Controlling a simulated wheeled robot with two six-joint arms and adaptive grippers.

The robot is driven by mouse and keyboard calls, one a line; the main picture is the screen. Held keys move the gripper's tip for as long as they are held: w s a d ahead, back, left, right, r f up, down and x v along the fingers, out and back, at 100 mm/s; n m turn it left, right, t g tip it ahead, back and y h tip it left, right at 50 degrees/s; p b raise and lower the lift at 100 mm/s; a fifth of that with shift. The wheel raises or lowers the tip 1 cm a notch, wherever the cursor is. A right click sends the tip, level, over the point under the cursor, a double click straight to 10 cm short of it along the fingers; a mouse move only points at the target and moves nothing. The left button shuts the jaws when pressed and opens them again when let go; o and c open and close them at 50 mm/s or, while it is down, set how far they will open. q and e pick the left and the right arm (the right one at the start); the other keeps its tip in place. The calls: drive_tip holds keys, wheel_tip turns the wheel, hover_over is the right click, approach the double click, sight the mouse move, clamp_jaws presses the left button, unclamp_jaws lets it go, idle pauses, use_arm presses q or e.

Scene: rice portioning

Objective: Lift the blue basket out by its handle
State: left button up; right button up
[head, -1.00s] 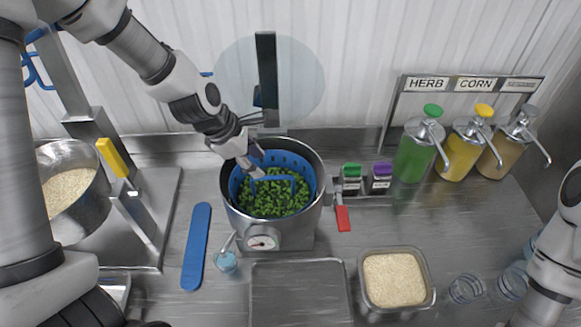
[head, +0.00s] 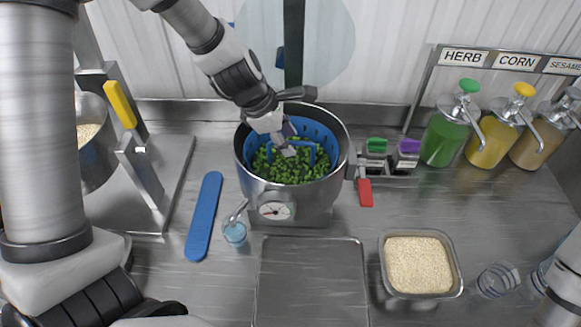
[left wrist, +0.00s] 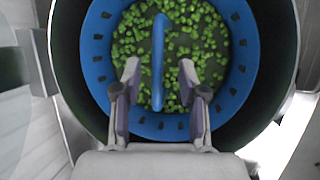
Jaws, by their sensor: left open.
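The blue basket (head: 322,137) sits inside a steel pot (head: 292,197) and holds green vegetable pieces (head: 290,171). Its blue handle (head: 311,155) arches over the pieces. In the left wrist view the basket's perforated wall (left wrist: 96,50) rings the pieces, and the handle (left wrist: 158,50) runs down the middle. My left gripper (head: 283,151) is over the basket, open, and partly covers the handle. In the left wrist view its fingertips (left wrist: 160,72) lie on either side of the handle, with gaps on both sides.
A blue strip (head: 204,216) lies left of the pot. A steel tray (head: 312,280) and a grain container (head: 418,266) are in front. Herb, corn and sesame pump bottles (head: 491,135) stand right. A red handle (head: 365,192) sticks out beside the pot.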

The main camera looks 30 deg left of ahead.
use_arm(q)
drive_tip(key=shift+w+f, duration=0.3)
drive_tip(key=shift+f, duration=0.1)
drive_tip(key=shift+s+r, duration=0.1)
drive_tip(key=shift+s, duration=0.1)
drive_tip(key=shift+c, duration=0.3)
drive_tip(key=shift+w, duration=0.1)
clamp_jaws()
